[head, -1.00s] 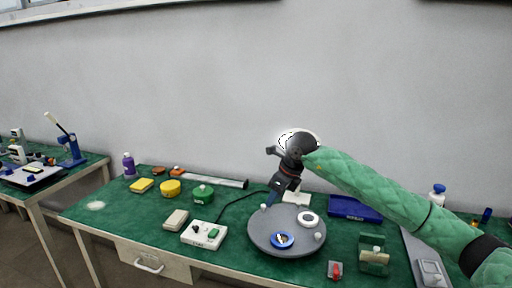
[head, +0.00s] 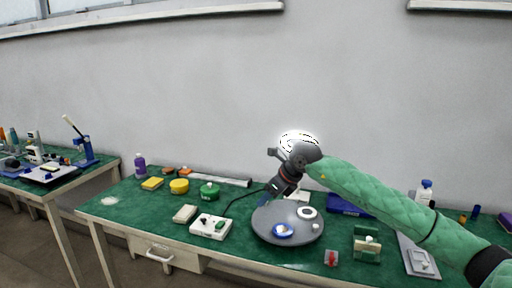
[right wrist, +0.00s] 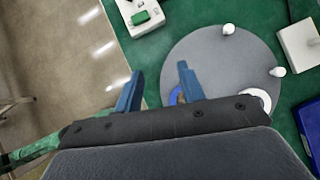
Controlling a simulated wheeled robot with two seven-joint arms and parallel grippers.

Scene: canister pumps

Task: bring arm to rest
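My right arm in its green padded sleeve (head: 390,200) reaches in from the right in the head view. Its gripper (head: 270,199) points down above the left back part of a round grey turntable plate (head: 285,238). In the right wrist view the two blue fingers (right wrist: 157,88) are apart with nothing between them, and the plate (right wrist: 205,60) lies below and beyond them. My left gripper is not in view.
The green tabletop (head: 135,215) is mostly clear at front left.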

